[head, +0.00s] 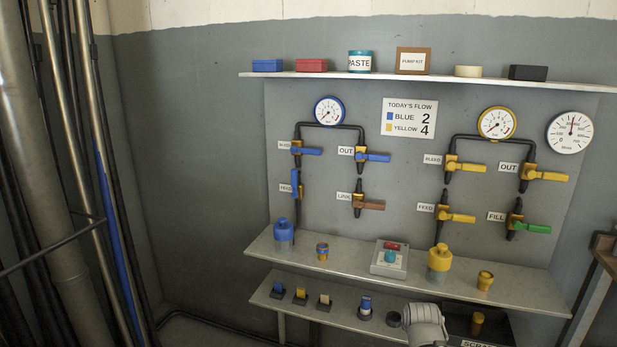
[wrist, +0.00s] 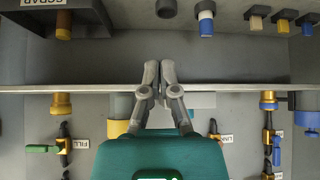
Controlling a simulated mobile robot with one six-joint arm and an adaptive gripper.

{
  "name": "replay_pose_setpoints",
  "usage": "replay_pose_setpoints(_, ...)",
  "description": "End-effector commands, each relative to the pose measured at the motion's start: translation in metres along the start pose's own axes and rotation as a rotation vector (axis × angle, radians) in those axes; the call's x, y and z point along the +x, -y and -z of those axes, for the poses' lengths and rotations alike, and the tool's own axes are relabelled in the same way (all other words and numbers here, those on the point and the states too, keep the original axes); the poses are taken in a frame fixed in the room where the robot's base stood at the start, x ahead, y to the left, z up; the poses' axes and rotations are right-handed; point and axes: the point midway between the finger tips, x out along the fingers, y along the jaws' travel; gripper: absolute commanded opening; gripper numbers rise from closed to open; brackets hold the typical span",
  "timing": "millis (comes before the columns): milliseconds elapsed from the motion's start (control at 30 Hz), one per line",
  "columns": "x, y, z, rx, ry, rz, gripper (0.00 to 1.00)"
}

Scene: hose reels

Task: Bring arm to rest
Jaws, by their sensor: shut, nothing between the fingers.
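My gripper (wrist: 160,68) shows in the wrist view, which looks upside down. Its two grey fingers are together with nothing between them, in front of the edge of a shelf (wrist: 240,89). The teal body of my gripper fills the lower middle of that view and hides part of the panel. In the head view a light grey part of my arm (head: 425,325) shows at the bottom, before the lower shelf. My fingers cannot be made out there.
The upper shelf (head: 330,263) holds a blue canister (head: 283,234), a yellow canister (head: 439,262), brass fittings and a button box (head: 389,258). The lower shelf (head: 335,318) holds several small plugs and a scrap bin (head: 500,328). Valves (head: 373,156) and gauges stand above. Pipes (head: 45,160) rise at left.

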Motion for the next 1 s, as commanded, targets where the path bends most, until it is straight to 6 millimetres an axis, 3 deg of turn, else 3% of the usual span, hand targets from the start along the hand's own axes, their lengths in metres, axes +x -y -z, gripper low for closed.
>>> replay_pose_setpoints(200, -0.011, 0.039, -0.054, -0.072, 0.271, 0.043, 0.00)
replay_pose_setpoints(500, -0.035, 0.067, -0.102, -0.148, 0.522, 0.078, 0.00)
replay_pose_setpoints(800, -0.055, 0.083, -0.131, -0.204, 0.683, 0.097, 0.00)
replay_pose_setpoints(1000, -0.071, 0.082, -0.119, -0.203, 0.686, 0.097, 0.00)
